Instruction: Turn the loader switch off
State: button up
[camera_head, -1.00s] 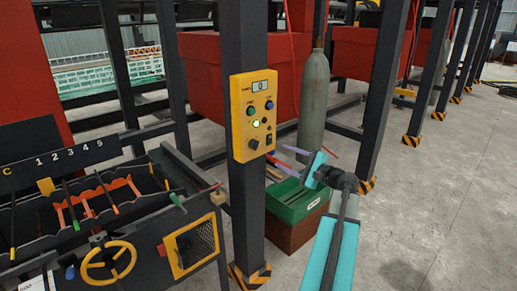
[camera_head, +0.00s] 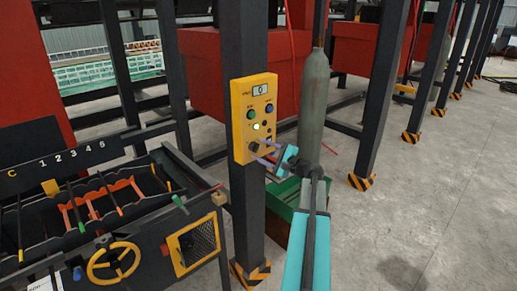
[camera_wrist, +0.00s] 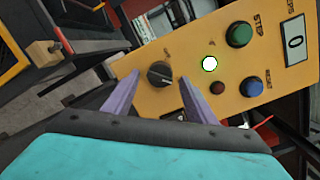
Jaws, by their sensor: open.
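The yellow control box (camera_head: 254,110) is fixed to a dark post. Its black rotary knob (camera_wrist: 159,73) is low on the panel and shows in the wrist view. My gripper (camera_wrist: 159,82) is open, and its two purple fingers lie either side of the knob in that view; I cannot tell whether they touch it. In the head view my gripper (camera_head: 262,150) is at the box's lower part, covering some of it. The black rocker seen earlier beside the knob is mostly hidden. A lit lamp (camera_wrist: 209,64) glows whitish-green. No label by the knob is readable.
The panel also has a green button (camera_wrist: 238,34), a blue button (camera_wrist: 251,86), a small dark red button (camera_wrist: 217,87) and a display (camera_wrist: 294,42) reading 0. A green bin (camera_head: 283,205) stands below, a grey cylinder (camera_head: 314,105) behind. Open floor lies right.

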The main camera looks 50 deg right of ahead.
jog(key=shift+w, duration=0.55)
